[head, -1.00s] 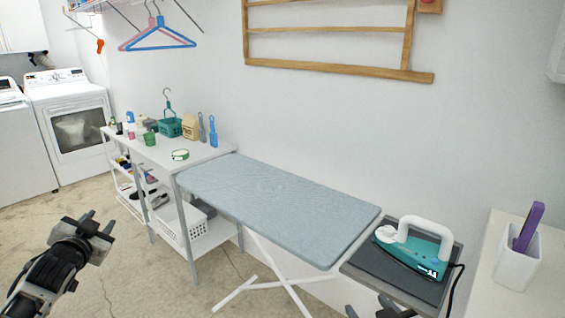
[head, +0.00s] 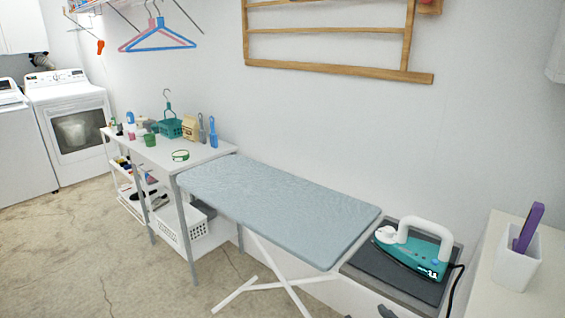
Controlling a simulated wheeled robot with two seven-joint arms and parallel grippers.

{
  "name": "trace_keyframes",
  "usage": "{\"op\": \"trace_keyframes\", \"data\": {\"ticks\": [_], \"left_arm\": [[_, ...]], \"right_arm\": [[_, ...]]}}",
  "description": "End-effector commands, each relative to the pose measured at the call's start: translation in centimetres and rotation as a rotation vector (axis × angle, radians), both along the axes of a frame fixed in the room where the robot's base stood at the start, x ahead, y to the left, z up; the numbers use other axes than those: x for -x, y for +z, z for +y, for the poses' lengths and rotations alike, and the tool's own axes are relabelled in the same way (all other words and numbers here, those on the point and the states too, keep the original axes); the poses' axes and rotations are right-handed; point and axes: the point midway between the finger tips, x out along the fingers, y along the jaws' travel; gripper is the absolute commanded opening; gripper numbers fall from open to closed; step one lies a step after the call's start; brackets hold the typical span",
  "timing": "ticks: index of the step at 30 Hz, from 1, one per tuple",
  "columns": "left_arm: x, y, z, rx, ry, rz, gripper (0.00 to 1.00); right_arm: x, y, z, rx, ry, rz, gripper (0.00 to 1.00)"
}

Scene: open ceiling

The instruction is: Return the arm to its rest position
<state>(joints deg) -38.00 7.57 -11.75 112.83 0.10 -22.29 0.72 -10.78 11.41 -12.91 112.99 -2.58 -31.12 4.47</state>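My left gripper is out of the head view. Of my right gripper (head: 368,315), only two dark tips show at the bottom edge, below the iron rest. They stand apart with a gap between them, and nothing shows between them. The rest of that gripper and its arm are cut off by the frame.
The ironing board (head: 275,208) stands in the middle. A teal and white iron (head: 412,255) sits on the grey rest (head: 400,285) at its right end. A white shelf unit (head: 165,160) with bottles and baskets is at left. A white cup (head: 517,262) stands at right. Floor at left is clear.

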Motion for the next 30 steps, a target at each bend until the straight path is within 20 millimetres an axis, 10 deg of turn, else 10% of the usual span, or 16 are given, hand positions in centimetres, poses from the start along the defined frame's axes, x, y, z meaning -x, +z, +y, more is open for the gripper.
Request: {"op": "trace_keyframes", "data": {"ticks": [15, 30], "left_arm": [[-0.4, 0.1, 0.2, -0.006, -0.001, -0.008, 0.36], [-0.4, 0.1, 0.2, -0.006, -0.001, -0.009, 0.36]], "right_arm": [[15.5, -12.2, 1.2, -0.069, -0.001, 0.294, 0.54], [17.0, -12.9, 1.3, -0.076, -0.003, 0.318, 0.54]]}}
